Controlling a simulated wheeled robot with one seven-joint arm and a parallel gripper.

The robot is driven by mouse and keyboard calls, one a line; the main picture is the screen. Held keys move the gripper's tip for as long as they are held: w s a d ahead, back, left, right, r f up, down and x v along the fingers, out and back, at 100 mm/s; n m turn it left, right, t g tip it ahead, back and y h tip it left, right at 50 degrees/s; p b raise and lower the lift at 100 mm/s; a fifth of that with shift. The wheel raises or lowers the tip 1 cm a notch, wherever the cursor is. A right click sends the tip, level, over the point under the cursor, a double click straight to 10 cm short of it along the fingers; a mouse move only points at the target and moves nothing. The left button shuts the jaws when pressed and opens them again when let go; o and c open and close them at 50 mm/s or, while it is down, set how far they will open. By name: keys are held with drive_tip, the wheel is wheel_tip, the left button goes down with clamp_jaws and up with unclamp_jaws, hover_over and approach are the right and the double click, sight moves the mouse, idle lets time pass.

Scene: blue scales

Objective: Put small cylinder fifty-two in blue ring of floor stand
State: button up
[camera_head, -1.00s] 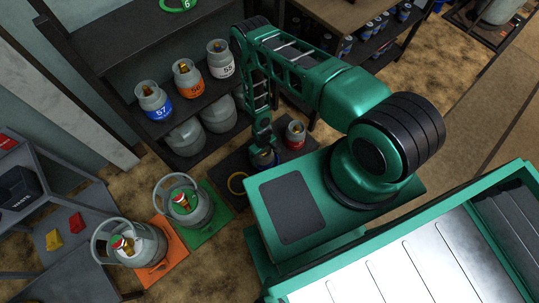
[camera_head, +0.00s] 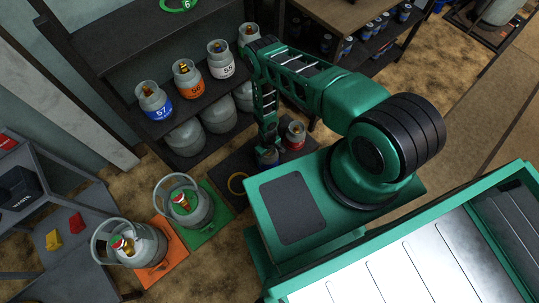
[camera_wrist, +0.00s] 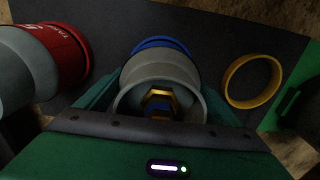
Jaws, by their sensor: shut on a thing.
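My gripper (camera_wrist: 163,92) is shut around a small grey cylinder (camera_wrist: 165,70) with a brass valve inside its collar. A blue arc, which I take for the blue ring (camera_wrist: 160,43), shows at the cylinder's far end. I cannot tell whether the base is inside the ring or just above it. The dark floor stand (camera_wrist: 225,45) lies beneath, and it also shows in the head view (camera_head: 222,166). In the head view the held cylinder (camera_head: 267,157) is low over the stand, mostly hidden by my arm. The number on it is not readable.
A red-banded cylinder (camera_wrist: 68,55) stands close on the left in the wrist view. An empty yellow ring (camera_wrist: 252,80) is on the right. Larger cylinders stand on green (camera_head: 208,232) and orange (camera_head: 165,262) mats. A shelf (camera_head: 200,125) holds several numbered cylinders.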

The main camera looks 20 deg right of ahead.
drive_tip(key=o, duration=1.4)
drive_tip(key=shift+w, duration=0.15)
drive_tip(key=shift+o, duration=0.2)
drive_tip(key=shift+r, duration=0.1)
